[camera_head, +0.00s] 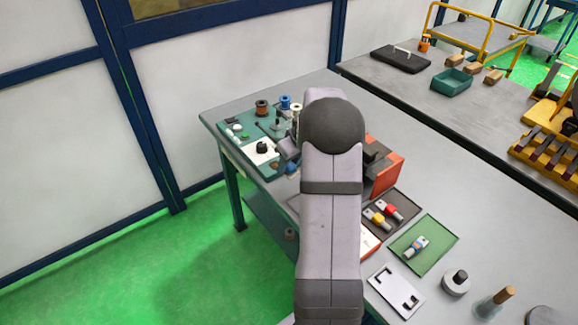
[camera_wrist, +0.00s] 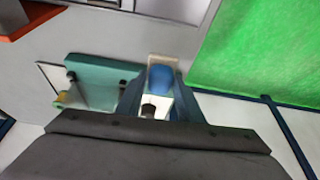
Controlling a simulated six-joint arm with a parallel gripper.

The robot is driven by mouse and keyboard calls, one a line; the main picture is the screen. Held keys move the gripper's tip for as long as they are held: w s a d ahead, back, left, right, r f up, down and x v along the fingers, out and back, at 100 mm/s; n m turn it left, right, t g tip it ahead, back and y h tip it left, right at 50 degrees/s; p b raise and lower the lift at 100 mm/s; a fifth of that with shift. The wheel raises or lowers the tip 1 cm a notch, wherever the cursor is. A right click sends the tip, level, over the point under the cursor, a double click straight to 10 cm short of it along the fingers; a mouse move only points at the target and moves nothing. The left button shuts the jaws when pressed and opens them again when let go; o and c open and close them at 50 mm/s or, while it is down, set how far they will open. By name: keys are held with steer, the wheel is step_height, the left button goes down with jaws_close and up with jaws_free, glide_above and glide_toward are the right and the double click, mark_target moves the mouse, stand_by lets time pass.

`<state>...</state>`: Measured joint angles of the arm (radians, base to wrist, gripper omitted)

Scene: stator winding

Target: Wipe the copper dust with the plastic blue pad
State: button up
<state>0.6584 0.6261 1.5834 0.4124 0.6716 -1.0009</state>
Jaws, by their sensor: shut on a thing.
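In the wrist view, the two fingers of my gripper (camera_wrist: 157,98) are closed around a blue piece (camera_wrist: 161,78), which looks like the blue pad. A pale block shows just behind it, and a dark round knob shows between the fingers. In the head view, my gripper (camera_head: 289,150) is mostly hidden by my arm, at the right side of the teal board (camera_head: 236,143) near the table's left edge. I cannot make out copper dust in either view.
A white plate (camera_head: 268,157) with a black part lies on the teal board. Copper, blue and white spools (camera_head: 262,107) stand behind. An orange-red box (camera_head: 388,175) is right of my arm. A green mat (camera_head: 437,246) and white bracket (camera_head: 388,290) lie nearer. The table's left edge is close.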

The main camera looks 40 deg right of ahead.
steer(key=shift+r+p, duration=0.45)
steer(key=shift+r, duration=0.65)
